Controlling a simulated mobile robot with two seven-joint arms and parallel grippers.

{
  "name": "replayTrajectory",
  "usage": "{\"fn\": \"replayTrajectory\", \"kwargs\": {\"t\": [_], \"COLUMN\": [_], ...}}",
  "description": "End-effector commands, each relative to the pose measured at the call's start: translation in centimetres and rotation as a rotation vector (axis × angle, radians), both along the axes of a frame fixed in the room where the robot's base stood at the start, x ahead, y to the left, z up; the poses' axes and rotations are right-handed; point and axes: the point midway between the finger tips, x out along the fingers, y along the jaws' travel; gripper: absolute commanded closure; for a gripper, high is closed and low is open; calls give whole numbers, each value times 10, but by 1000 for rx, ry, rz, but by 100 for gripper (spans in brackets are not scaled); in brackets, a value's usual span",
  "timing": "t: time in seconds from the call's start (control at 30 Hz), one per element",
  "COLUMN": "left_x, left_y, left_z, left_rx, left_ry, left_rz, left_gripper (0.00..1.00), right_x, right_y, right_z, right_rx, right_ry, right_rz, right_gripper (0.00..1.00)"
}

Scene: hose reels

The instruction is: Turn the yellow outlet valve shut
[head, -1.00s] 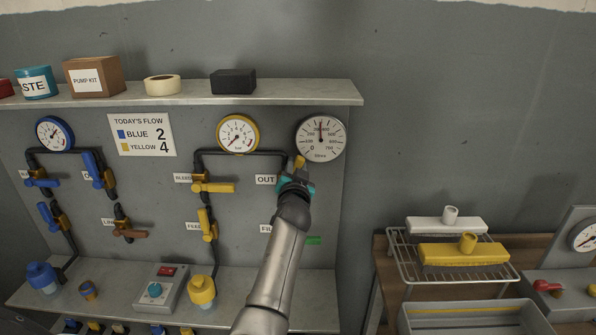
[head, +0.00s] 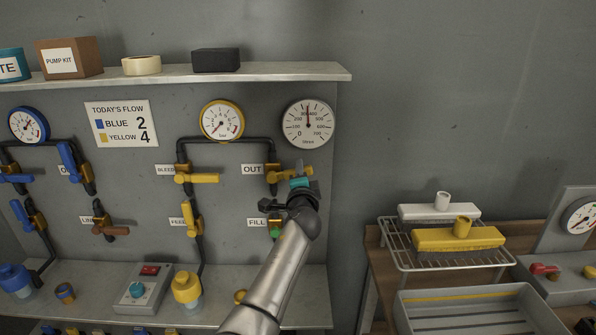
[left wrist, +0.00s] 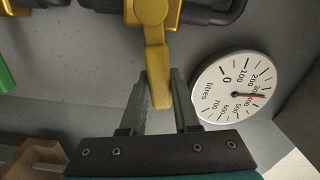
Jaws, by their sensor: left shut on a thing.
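The yellow outlet valve (head: 276,174) sits beside the OUT label on the black pipe below the litres gauge. Its handle (head: 298,170) points to the right, nearly level, across the downward pipe. My left gripper (head: 300,182) is at the handle, partly hiding it from below. In the left wrist view the yellow handle (left wrist: 155,62) reaches down between the two dark fingers (left wrist: 163,95), and the gripper is shut on it. The valve body (left wrist: 150,12) shows at the top edge there. My right gripper is not in view.
The litres gauge (head: 308,124) is close above the gripper. The FILL valve (head: 275,228) with a green part is just below, partly behind my arm. The yellow bleed valve (head: 196,178) and feed valve (head: 190,222) are to the left. A rack with brushes (head: 458,238) stands right.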

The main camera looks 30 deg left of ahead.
Motion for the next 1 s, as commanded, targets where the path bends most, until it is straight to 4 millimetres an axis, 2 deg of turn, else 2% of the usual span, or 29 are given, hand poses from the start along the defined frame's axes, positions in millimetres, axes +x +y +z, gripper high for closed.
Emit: {"fn": "replayTrajectory", "kwargs": {"t": [0.4,0.97,1.0], "left_x": [1,0,0], "left_y": [-1,-1,-1], "left_z": [-16,-19,-19], "left_rx": [173,200,200], "left_ry": [107,127,127], "left_rz": [1,2,2], "left_gripper": [100,100,69], "right_x": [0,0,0], "right_y": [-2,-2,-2], "right_z": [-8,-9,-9], "right_rx": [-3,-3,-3], "right_ry": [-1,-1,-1], "right_rz": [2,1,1], "right_gripper": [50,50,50]}}
